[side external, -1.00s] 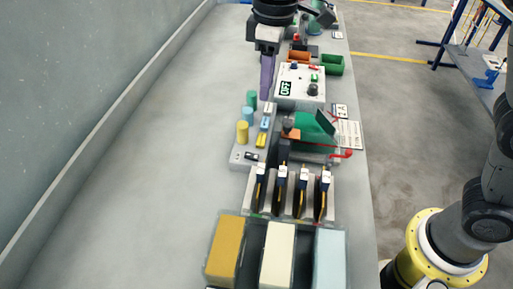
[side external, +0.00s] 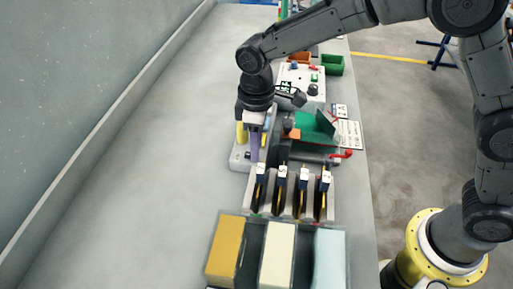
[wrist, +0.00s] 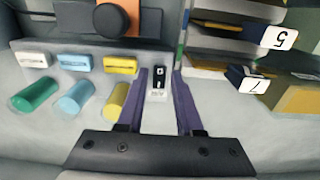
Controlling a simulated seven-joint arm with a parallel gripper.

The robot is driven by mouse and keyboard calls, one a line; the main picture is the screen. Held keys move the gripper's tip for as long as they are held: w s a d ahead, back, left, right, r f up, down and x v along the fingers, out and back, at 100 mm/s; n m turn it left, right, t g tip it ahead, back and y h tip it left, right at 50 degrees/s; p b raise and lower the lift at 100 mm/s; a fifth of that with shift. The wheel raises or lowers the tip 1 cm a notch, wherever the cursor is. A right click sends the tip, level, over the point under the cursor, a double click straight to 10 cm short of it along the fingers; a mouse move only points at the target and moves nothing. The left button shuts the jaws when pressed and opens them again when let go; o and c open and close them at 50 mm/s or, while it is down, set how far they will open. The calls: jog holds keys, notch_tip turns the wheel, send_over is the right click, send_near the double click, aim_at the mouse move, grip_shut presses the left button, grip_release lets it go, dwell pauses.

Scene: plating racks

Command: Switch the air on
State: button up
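A small black switch (wrist: 160,73) with a white mark and a white label below it shows in the wrist view, at the right end of a grey panel. My gripper (wrist: 162,84) has two purple fingers standing apart, one on each side of the switch. A narrow gap shows between the switch and each finger, and nothing is held. In the side external view, my gripper (side external: 256,146) points down over the near end of the grey panel (side external: 238,160), where my gripper hides the switch.
An orange block with a dark knob (wrist: 111,20) is behind. Numbered racks (side external: 280,190) stand close by. Open bench lies left in the side external view.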

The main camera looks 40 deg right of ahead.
jog(key=shift+f, duration=0.75)
grip_shut()
jog(key=shift+w+a+r+g+h, duration=0.1)
jog(key=shift+w+a+g+h, duration=0.05)
jog(key=shift+g+h, duration=0.3)
jog(key=shift+w+a+g+h, duration=0.15)
jog(key=shift+g+h, duration=0.3)
jog(key=shift+w+a+g+h, duration=0.1)
jog(key=shift+g+h, duration=0.6)
jog(key=shift+r, duration=0.1)
